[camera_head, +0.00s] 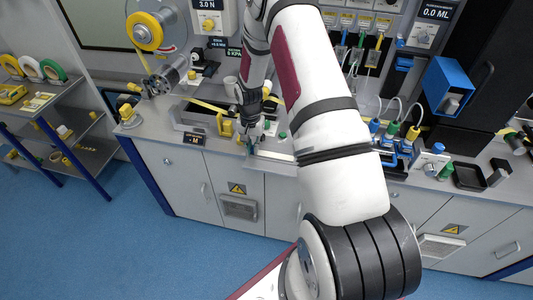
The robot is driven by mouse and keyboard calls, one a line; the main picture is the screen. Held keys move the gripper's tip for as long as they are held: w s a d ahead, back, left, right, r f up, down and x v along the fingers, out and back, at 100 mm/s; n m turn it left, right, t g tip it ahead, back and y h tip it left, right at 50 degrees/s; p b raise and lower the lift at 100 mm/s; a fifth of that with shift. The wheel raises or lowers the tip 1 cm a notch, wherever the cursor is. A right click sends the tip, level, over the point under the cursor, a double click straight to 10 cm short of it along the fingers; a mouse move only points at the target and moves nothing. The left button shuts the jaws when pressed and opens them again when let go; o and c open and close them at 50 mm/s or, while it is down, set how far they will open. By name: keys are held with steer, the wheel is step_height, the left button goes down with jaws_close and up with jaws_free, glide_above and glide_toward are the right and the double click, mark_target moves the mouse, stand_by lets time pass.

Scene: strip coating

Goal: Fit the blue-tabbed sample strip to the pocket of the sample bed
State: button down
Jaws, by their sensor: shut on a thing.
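My gripper (250,142) is low over the front of the workbench, pointing down, near the middle of the view. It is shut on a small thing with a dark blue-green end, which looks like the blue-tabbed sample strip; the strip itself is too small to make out. A flat pale bed (277,155) lies at the bench front, just right of the fingertips, and looks like the sample bed. My arm covers its right part. Its pocket cannot be made out, nor whether the held thing touches it.
A yellow clamp (225,123) and a grey trough (194,116) stand close left of my gripper. Small green-topped parts (282,135) are to its right. Blue, green and yellow capped bottles (391,133) stand further right, by a black tray (468,177). Blue floor is open in front.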

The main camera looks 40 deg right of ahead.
steer(key=shift+r, duration=0.1)
steer(key=shift+r+p, duration=0.4)
steer(key=shift+r, duration=1.3)
steer(key=c, duration=2.2)
jaws_free()
jaws_close()
